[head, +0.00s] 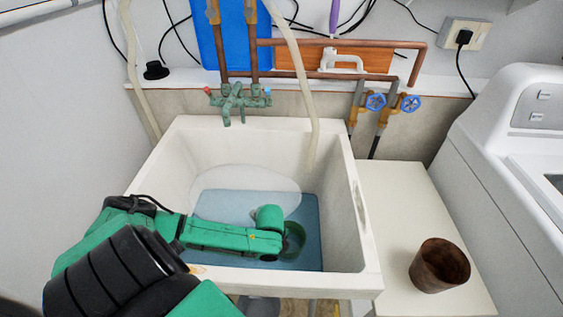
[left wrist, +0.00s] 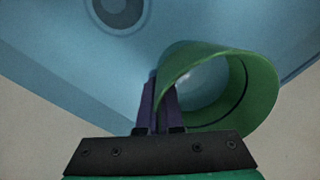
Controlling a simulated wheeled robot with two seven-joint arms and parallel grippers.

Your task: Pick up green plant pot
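The green plant pot (head: 296,238) is low inside the white sink (head: 365,245), over its blue bottom, partly hidden by my left arm in the head view. In the left wrist view the pot (left wrist: 262,95) lies tilted, its open mouth showing. My left gripper (left wrist: 162,105) has its two purple fingers close together at the pot's left edge. One finger is inside the rim and one outside, with the pot wall between them. In the head view the fingertips are hidden. My right gripper is not in view.
The sink walls surround my left gripper. A drain (left wrist: 120,12) shows in the blue bottom. A green tap (head: 236,100) and a hanging hose (head: 305,90) are at the back. A brown pot (head: 439,266) stands on the white side surface (head: 400,200), beside a white machine (head: 500,170).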

